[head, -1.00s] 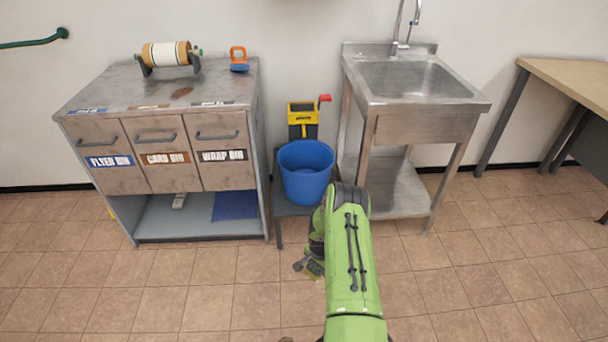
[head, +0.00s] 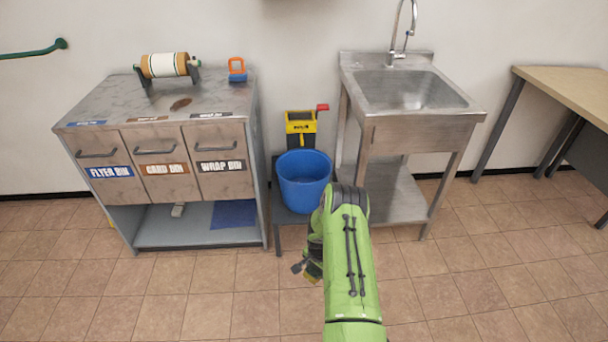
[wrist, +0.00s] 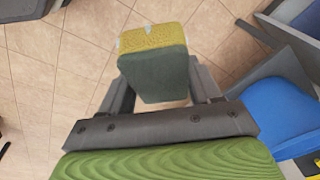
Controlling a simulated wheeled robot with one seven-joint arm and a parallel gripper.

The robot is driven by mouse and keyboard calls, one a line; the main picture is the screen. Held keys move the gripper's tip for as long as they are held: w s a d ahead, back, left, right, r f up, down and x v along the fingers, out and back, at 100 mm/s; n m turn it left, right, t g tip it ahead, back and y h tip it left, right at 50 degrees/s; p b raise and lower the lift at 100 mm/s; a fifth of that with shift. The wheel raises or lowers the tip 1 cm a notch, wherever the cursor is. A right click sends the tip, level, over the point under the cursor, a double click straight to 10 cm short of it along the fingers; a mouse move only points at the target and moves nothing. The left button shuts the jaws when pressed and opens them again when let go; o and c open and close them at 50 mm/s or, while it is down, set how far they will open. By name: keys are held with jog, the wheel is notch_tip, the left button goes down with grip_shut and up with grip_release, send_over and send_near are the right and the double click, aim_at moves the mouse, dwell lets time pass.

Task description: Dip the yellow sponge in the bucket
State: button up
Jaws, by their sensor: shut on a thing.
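The blue bucket (head: 303,180) stands on a low grey stand between the metal cabinet and the sink. Its open top faces up, and its blue side also shows at the right of the wrist view (wrist: 275,112). My gripper (head: 311,273) is low in front of the bucket in the head view, mostly hidden by my green arm. In the wrist view my gripper (wrist: 165,90) is shut on the sponge (wrist: 152,60), which has a yellow face and a dark green body. The sponge is outside the bucket, above the floor.
A metal cabinet (head: 165,140) with labelled drawers stands left of the bucket. A steel sink (head: 412,95) on legs stands to its right. A yellow wringer (head: 300,123) is behind the bucket. A table (head: 565,90) is at the far right. The tiled floor in front is clear.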

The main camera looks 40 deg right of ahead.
jog(key=shift+r+p, duration=3.15)
jog(key=shift+r, duration=1.9)
notch_tip(320, 180, up, 4)
jog(key=shift+r+p, duration=0.1)
jog(key=shift+p, duration=1.05)
jog(key=a+r+n+p, duration=0.2)
jog(key=a+r+n, duration=0.3)
jog(key=a, duration=0.4)
jog(key=w+a+r+n+y+p, duration=0.1)
jog(key=a+r+n+p, duration=0.1)
jog(key=a+r+n, duration=0.3)
jog(key=w+a+r+n+p, duration=0.1)
jog(key=a+r+n, duration=0.5)
jog(key=a, duration=0.6)
jog(key=shift+a+r+y+p, duration=0.3)
jog(key=shift+r+y+p, duration=0.1)
jog(key=shift+r, duration=0.25)
